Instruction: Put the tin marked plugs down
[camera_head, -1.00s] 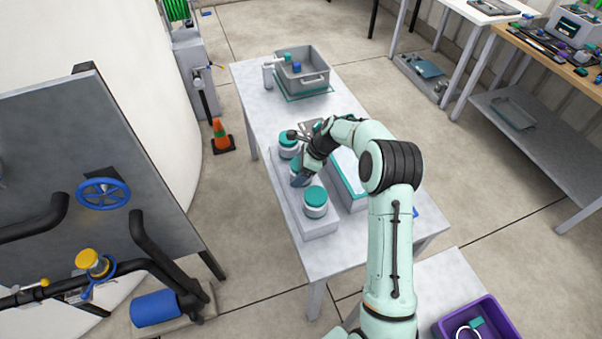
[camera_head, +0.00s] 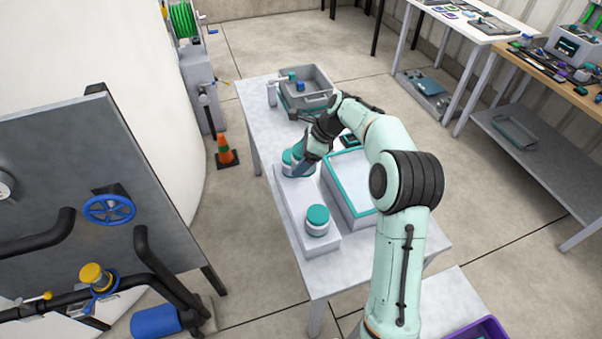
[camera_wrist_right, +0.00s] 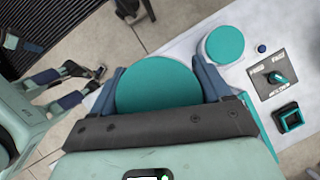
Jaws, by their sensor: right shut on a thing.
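My right gripper (camera_head: 303,166) is over the back part of a pale raised block (camera_head: 293,209) on the table. In the right wrist view its two blue-grey fingers are shut on a tin with a round teal lid (camera_wrist_right: 158,88). In the head view the gripper mostly hides this tin, and I cannot tell whether its base touches anything. A second teal-lidded tin (camera_head: 287,160) stands at the back end of the block, close beside the gripper. A third tin (camera_head: 317,221) stands at its front end. No marking is readable. My left gripper (camera_wrist_right: 72,86) shows in the right wrist view, fingers apart.
A teal-rimmed pale box (camera_head: 352,207) is just right of the block. A grey tote (camera_head: 322,98) with small items stands at the table's far end. The block between the gripper and the front tin is clear. An orange cone (camera_head: 224,150) stands on the floor.

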